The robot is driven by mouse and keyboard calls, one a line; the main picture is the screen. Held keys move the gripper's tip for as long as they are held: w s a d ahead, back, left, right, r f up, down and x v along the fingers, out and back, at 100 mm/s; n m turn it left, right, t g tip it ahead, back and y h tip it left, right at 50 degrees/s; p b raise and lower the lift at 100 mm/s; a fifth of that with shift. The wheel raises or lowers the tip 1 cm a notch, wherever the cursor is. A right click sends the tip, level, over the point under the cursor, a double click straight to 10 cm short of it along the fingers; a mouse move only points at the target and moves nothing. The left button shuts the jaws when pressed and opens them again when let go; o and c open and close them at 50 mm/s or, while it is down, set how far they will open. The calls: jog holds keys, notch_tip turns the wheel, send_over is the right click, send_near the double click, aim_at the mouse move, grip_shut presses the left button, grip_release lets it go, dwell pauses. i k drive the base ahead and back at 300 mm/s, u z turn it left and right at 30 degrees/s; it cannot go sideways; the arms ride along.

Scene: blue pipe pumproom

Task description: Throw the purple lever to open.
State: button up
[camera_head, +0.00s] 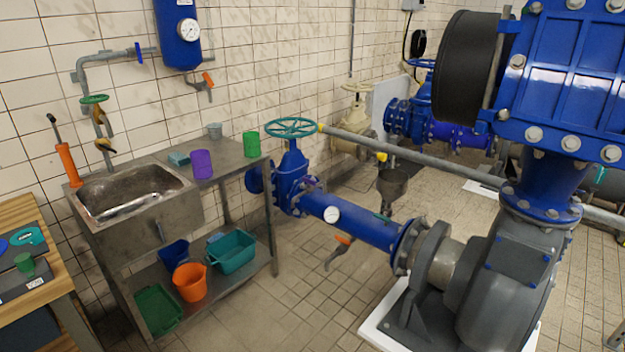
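I see no lever that is clearly purple in this view. A lever with an orange handle (344,240) hangs under the blue pipe (365,225) in the middle. Another orange-handled lever (207,80) sits on a small valve below the blue wall tank (178,32). A small yellow handle (382,157) shows by the grey pipe. The only plainly purple thing is a cup (202,163) on the steel counter. My gripper is not in view.
A steel sink unit (235,150) stands left, with bins on its lower shelf. A wooden workbench (22,212) is at the left edge. A large grey pump (500,270) fills the right. Tiled floor (285,315) is clear between the sink unit and pump.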

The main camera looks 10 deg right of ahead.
aim_at(310, 182)
jog(key=u, duration=0.1)
jog(key=i, duration=1.25)
jog(key=u, duration=0.55)
jog(key=i, duration=1.4)
jog(key=u, duration=0.3)
